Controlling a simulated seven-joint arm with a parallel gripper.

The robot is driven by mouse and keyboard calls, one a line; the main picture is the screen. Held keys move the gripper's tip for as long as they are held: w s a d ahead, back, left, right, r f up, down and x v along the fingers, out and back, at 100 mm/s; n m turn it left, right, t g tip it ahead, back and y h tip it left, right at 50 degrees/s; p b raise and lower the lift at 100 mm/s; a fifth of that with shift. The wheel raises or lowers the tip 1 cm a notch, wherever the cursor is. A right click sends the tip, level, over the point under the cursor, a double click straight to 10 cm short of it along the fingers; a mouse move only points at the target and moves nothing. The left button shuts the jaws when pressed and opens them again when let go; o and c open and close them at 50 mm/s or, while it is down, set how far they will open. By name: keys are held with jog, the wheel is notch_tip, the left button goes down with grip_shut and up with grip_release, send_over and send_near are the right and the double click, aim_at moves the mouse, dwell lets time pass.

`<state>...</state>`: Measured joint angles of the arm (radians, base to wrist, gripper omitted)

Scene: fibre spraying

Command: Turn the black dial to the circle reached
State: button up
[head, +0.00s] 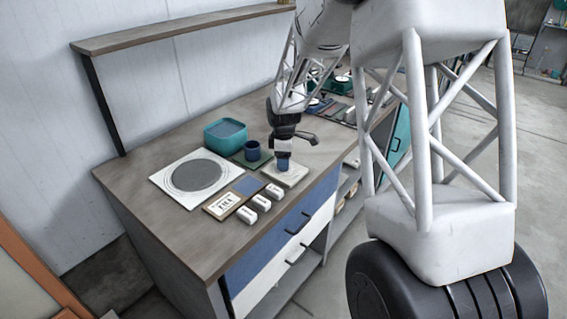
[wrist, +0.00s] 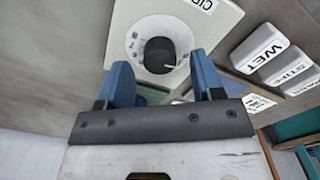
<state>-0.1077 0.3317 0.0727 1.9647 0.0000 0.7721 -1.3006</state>
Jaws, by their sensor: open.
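The black dial (wrist: 160,54) sits on a pale square plate (wrist: 124,18) with a round scale of small marks around the dial. Part of a label starting "CI" shows at the plate's edge in the wrist view. My gripper (wrist: 163,76) is open, with its blue fingers on either side of the dial's near edge; contact cannot be told. In the head view my gripper (head: 284,166) points down over the plate (head: 298,177) and hides the dial. A white board (head: 165,182) with a grey disc (head: 197,174) and thin rings around it lies to the left.
Several white blocks, one marked "WET" (wrist: 257,45), and a card (head: 226,205) lie near the bench's front edge. A shelf (head: 180,30) runs along the wall.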

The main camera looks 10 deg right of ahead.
jog(key=shift+f, duration=0.9)
jog(key=shift+c, duration=0.2)
jog(key=c, duration=0.9)
